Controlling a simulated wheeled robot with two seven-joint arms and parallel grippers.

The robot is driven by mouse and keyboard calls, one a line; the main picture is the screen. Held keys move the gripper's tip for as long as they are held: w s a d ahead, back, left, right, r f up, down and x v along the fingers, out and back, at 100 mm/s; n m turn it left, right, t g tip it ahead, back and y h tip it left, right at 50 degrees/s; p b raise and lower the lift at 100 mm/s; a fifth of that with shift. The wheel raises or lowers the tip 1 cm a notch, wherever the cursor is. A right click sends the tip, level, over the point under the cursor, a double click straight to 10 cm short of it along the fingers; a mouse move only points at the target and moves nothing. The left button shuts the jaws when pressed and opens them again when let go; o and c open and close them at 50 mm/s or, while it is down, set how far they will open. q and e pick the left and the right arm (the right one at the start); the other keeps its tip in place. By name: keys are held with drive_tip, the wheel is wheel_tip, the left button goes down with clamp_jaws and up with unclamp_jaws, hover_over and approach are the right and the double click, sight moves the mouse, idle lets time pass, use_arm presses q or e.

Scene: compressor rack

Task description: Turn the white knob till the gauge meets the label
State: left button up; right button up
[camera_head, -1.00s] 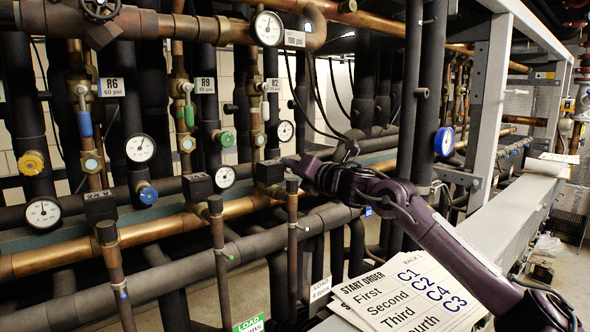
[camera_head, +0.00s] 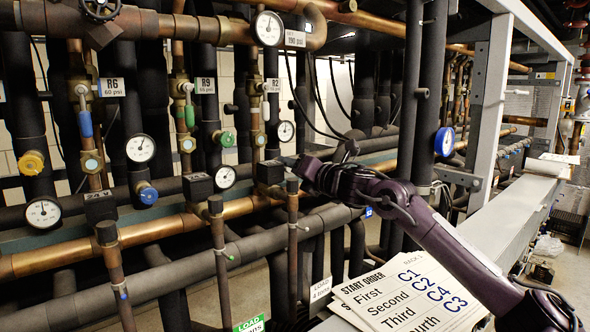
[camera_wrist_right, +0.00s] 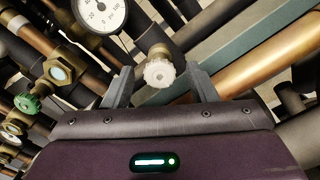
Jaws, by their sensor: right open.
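The white knob (camera_wrist_right: 158,72) shows in the right wrist view on a brass stem, between the two fingers of my right gripper (camera_wrist_right: 160,84). The fingers are spread, with a gap on each side of the knob. A round white gauge (camera_wrist_right: 98,14) is above left of it, partly cut off by the frame. In the head view my right gripper (camera_head: 296,165) is at the pipes, and the knob is hidden there. My left gripper is not in view.
Valves with a green knob (camera_head: 227,139), a blue knob (camera_head: 148,194) and a yellow knob (camera_head: 32,163) stand to the left among dark and copper pipes. A START ORDER card (camera_head: 400,300) lies below my right arm. A blue-rimmed gauge (camera_head: 444,141) is at the right.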

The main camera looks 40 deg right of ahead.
drive_tip(key=s+b, duration=0.5)
drive_tip(key=s, duration=0.2)
drive_tip(key=shift+s+d, duration=0.25)
drive_tip(key=shift+s, duration=0.1)
